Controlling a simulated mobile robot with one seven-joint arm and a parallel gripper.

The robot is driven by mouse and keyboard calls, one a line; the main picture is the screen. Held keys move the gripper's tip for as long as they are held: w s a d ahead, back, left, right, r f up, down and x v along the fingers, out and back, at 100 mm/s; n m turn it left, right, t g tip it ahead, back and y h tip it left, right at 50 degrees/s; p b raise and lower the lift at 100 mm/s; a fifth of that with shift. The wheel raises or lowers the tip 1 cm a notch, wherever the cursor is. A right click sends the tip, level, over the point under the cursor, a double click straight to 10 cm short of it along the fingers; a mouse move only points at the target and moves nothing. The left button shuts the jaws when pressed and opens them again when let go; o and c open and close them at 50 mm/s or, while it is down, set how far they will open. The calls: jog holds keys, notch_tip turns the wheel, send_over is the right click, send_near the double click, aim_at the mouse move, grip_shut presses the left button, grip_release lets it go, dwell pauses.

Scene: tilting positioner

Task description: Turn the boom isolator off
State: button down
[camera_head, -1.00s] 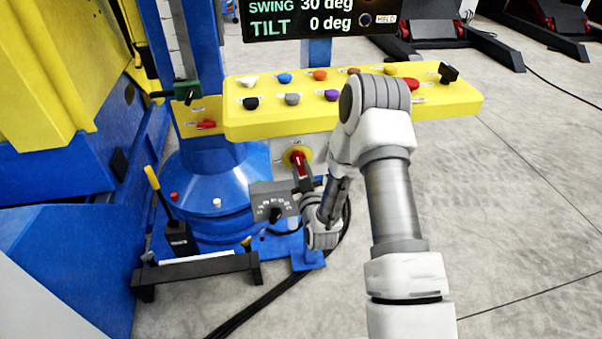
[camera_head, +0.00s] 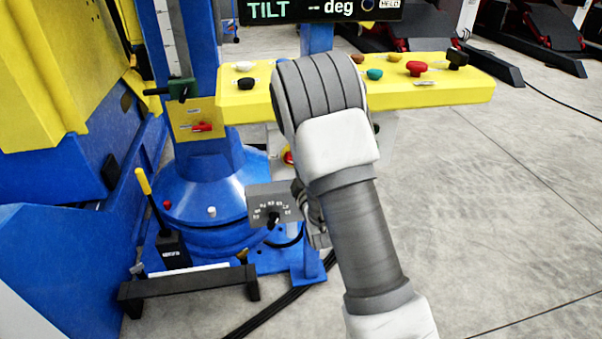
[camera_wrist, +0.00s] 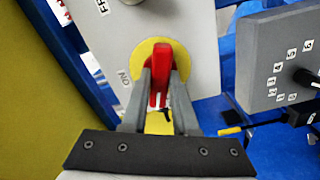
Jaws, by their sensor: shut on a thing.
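The boom isolator is a red handle (camera_wrist: 159,72) on a round yellow plate (camera_wrist: 143,54), fixed to a light grey panel (camera_wrist: 195,50). In the wrist view the panel carries an "ON" mark to the left of the plate and a partly cut-off mark higher up. My gripper (camera_wrist: 161,85) has its two grey fingers on either side of the red handle, shut on it. In the head view only a bit of the isolator (camera_head: 288,157) shows; my arm hides the rest and the gripper.
A yellow panel of coloured knobs (camera_head: 460,92) is above the isolator. A grey dial box (camera_head: 260,196) stands close at its side. A lever with a yellow handle (camera_head: 144,181) and a low black stand (camera_head: 190,285) are at left.

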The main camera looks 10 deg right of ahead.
jog(key=shift+n+b, duration=1.1)
jog(key=shift+n, duration=1.1)
jog(key=c, duration=0.7)
grip_release()
